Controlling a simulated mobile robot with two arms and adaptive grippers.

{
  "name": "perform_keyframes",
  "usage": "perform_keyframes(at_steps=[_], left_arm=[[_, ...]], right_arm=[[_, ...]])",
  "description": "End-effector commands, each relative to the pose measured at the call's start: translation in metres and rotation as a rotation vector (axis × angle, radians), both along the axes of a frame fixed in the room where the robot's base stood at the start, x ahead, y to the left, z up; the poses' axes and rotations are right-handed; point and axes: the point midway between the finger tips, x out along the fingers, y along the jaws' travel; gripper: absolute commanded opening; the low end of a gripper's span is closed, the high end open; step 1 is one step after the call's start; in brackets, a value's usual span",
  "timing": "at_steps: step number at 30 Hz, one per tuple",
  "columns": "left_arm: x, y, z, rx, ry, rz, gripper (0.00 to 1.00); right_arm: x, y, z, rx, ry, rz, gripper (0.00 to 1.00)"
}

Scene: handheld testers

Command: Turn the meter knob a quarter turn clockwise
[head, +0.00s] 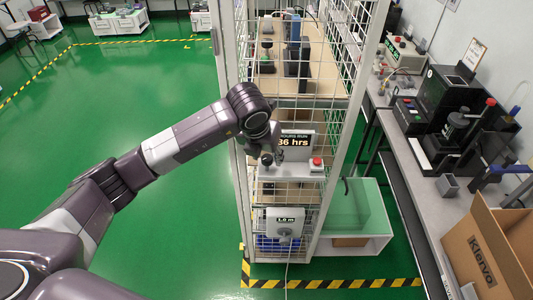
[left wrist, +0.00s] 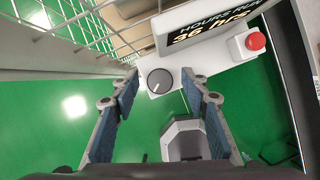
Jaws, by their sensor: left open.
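The meter is a white box (head: 297,171) with a display reading "HOURS RUN 36 hrs" and a red button, mounted on the wire rack. Its round dark grey knob (head: 266,160) is partly hidden by my arm in the head view. In the left wrist view the knob (left wrist: 159,81) shows fully, with a light pointer line slanting to its lower left. My left gripper (left wrist: 160,88) is open, with one fingertip on each side of the knob and gaps visible between them. My right gripper is in neither view.
A second white device marked "1.0 m" (head: 284,224) hangs lower on the rack. The wire rack (head: 244,90) surrounds the meter closely. A bench with black equipment (head: 449,112) and a cardboard box (head: 487,250) stand at right.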

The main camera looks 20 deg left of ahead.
Motion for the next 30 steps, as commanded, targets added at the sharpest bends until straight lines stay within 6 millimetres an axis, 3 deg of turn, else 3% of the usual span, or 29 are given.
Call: perform_keyframes(at_steps=[4,15,23,30], left_arm=[[0.000,0.000,0.000,0.000,0.000,0.000,0.41],[0.000,0.000,0.000,0.000,0.000,-0.001,0.00],[0.001,0.001,-0.001,0.001,-0.003,-0.031,0.00],[0.001,0.002,-0.005,0.001,-0.005,-0.158,0.00]], right_arm=[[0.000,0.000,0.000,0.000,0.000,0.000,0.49],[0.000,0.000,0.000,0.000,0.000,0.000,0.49],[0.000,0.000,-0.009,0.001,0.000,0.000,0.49],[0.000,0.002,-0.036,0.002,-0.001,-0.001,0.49]])
